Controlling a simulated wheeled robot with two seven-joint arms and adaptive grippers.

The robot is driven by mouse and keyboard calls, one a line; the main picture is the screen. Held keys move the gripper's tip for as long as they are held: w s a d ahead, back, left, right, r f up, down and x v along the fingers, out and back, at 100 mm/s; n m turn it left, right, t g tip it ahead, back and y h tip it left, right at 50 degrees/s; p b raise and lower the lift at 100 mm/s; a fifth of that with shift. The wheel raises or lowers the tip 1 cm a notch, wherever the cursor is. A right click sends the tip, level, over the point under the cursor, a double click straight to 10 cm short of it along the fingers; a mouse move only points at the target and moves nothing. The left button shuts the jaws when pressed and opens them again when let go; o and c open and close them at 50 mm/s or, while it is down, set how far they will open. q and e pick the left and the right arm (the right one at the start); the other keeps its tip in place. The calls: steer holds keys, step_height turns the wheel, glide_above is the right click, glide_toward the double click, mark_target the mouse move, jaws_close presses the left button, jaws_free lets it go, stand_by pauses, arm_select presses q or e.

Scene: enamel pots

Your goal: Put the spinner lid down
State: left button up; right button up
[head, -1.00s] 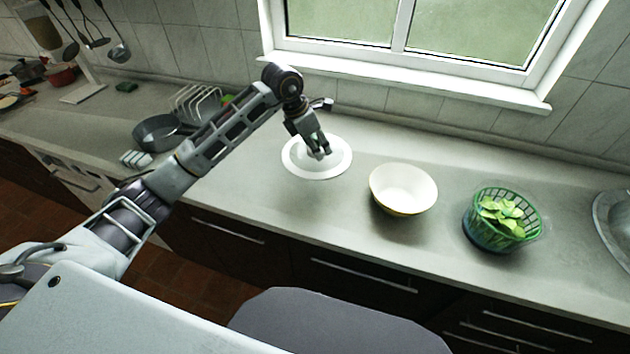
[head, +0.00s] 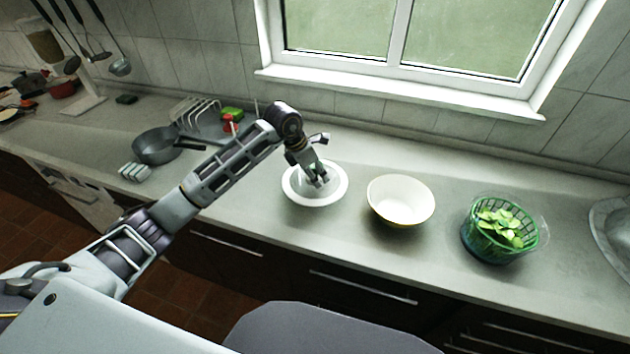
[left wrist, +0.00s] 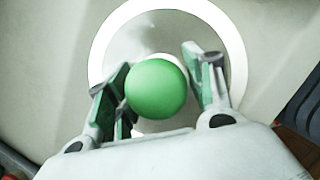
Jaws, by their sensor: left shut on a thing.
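The spinner lid is a round disc with a white rim (head: 290,190) and a green knob (left wrist: 156,88). It lies roughly level at the counter's surface, left of the cream bowl; I cannot tell whether it touches the counter. My left gripper (head: 318,178) comes down over its middle, and in the left wrist view its fingers (left wrist: 158,85) stand on both sides of the knob, shut on it. The fingers hide part of the lid in the head view. My right gripper is not in view.
A cream bowl (head: 400,202) stands right of the lid. Farther right is a green basket (head: 497,240) of leaves in a clear bowl. A dark pan (head: 155,147) and a wire rack (head: 195,112) are at left. Bare counter lies around the lid.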

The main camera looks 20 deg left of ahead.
arm_select(q)
steer(key=shift+f, duration=0.15)
step_height(320, 180, down, 2)
steer(key=shift+f, duration=0.8)
steer(key=o, duration=1.2)
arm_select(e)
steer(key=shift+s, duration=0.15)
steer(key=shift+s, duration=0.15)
